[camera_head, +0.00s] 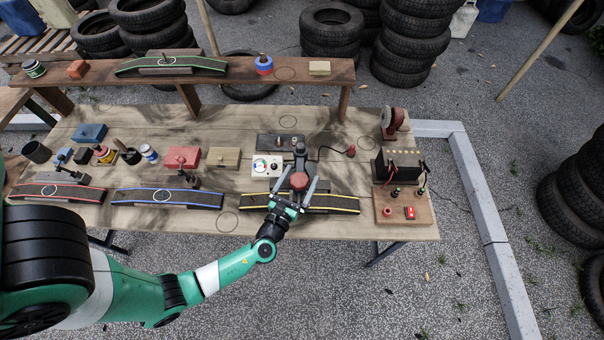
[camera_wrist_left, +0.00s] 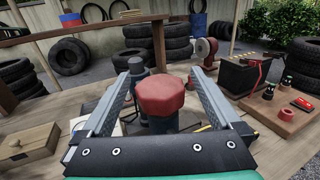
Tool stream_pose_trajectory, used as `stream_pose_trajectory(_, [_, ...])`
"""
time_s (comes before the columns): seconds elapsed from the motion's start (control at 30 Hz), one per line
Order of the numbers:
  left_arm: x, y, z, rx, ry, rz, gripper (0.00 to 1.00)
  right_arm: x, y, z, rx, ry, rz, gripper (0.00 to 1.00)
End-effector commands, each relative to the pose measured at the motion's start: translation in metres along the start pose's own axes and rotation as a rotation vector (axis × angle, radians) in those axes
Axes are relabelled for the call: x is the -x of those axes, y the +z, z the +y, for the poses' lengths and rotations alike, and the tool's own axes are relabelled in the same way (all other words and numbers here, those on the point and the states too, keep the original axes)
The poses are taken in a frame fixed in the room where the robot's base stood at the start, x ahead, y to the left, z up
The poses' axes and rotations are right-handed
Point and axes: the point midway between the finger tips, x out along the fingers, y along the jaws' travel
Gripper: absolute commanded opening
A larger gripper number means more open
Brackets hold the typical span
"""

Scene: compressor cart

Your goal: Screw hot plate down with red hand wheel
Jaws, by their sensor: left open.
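The red hand wheel (camera_head: 299,181) tops a dark clamp device (camera_head: 300,155) that stands at a rubber strip with yellow edges (camera_head: 343,203) near the table's front. My left gripper (camera_head: 300,175) is open, with one finger on each side of the wheel. In the left wrist view the red wheel (camera_wrist_left: 160,94) sits between the two fingers, with visible gaps on both sides, so they do not grip it. The hot plate under the wheel cannot be made out clearly; the gripper and wheel hide much of it. My right gripper is not in view.
A white control box with a gauge (camera_head: 267,166) stands just left of the clamp, with a tan box (camera_head: 223,157) further left. A wooden board with knobs (camera_head: 403,208) and a black unit (camera_head: 399,165) are to the right. A raised shelf (camera_head: 220,77) runs behind.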

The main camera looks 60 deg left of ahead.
Motion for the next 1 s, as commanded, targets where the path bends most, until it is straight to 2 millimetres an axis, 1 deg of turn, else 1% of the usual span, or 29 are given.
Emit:
stream_pose_trajectory(0.17, [0.0001,-0.0001,0.0001,0.0,0.0,0.0,0.97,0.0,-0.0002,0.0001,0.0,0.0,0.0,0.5])
stream_pose_trajectory(0.2, [0.0001,-0.0001,0.0001,0.0,0.0,0.0,0.9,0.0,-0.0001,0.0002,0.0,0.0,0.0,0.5])
stream_pose_trajectory(0.27, [0.0002,-0.0001,0.0001,0.0,0.0,0.0,0.79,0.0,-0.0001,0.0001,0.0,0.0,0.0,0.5])
stream_pose_trajectory(0.3, [0.0002,-0.0001,0.0001,0.0,0.0,0.0,0.72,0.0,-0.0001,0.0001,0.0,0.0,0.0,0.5])
stream_pose_trajectory(0.37, [0.0002,-0.0001,0.0001,0.0,0.0,0.0,0.61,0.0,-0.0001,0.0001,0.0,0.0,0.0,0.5])
stream_pose_trajectory(0.4, [0.0003,-0.0001,0.0001,0.0,0.0,0.0,0.54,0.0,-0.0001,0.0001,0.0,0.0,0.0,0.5])
stream_pose_trajectory(0.47, [0.0003,-0.0001,0.0001,0.0,0.0,0.0,0.43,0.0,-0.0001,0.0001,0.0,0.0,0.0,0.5])
stream_pose_trajectory(0.5, [0.0003,-0.0001,0.0002,0.0,0.0,0.0,0.36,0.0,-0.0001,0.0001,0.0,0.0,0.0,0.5])
stream_pose_trajectory(0.63, [0.0003,-0.0001,0.0002,0.0,0.0,0.0,0.12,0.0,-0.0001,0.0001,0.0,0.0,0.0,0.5])
stream_pose_trajectory(0.83, [0.0004,-0.001,0.0006,0.0,-0.008,0.0,0.11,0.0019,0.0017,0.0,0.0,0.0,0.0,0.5])
stream_pose_trajectory(1.0, [0.0004,-0.003,0.0018,0.001,-0.048,-0.001,0.11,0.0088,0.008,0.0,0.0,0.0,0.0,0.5])
